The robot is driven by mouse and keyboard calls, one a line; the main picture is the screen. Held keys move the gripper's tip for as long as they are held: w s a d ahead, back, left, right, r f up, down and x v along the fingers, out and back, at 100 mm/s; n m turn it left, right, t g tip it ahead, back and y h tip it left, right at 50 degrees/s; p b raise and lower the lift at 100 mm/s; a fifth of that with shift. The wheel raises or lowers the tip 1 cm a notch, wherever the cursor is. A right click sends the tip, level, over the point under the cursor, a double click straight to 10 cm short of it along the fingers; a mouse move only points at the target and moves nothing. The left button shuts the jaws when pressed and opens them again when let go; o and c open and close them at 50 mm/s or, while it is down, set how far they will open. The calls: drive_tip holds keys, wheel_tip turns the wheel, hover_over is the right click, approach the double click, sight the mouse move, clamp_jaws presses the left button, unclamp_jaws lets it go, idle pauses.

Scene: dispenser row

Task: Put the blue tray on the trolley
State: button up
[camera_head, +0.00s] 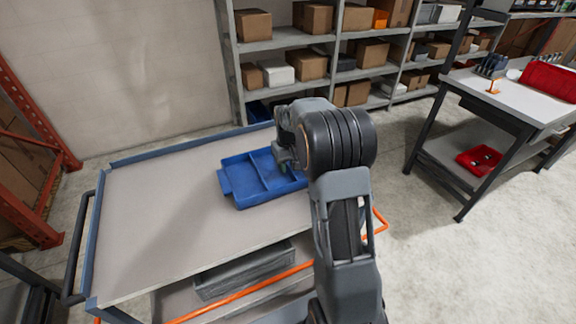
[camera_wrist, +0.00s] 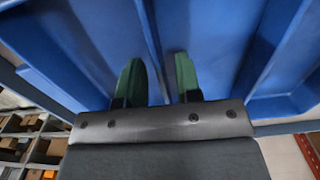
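The blue tray (camera_head: 240,198), with raised walls and dividers, is on the grey top of the trolley (camera_head: 165,215), toward its right side. It looks flat; my arm hides its right part. My gripper is hidden behind my wrist in the head view. In the wrist view, the two green fingers of my gripper (camera_wrist: 158,82) are apart, with a visible gap between them. They reach in over the blue tray (camera_wrist: 205,40), and a divider runs between them. I see no clear contact between the fingers and the divider.
The trolley has a raised blue edge, a dark handle at left and a grey bin (camera_head: 243,272) on its lower shelf. Shelves with boxes (camera_head: 310,65) stand behind. A workbench (camera_head: 510,95) with red trays stands at right. The trolley top left of the tray is clear.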

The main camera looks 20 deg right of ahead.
wheel_tip(320, 180, up, 11)
drive_tip(key=s+a+r+t, duration=0.2)
drive_tip(key=s+a+r, duration=0.1)
drive_tip(key=s+a, duration=0.55)
drive_tip(key=s+a+f+t, duration=0.1)
drive_tip(key=s+f, duration=0.1)
drive_tip(key=s, duration=0.5)
drive_tip(key=s+a+f, duration=0.1)
drive_tip(key=s+f, duration=0.1)
drive_tip(key=s, duration=0.5)
drive_tip(key=shift+a+f+t, duration=0.25)
drive_tip(key=shift+f+t, duration=0.15)
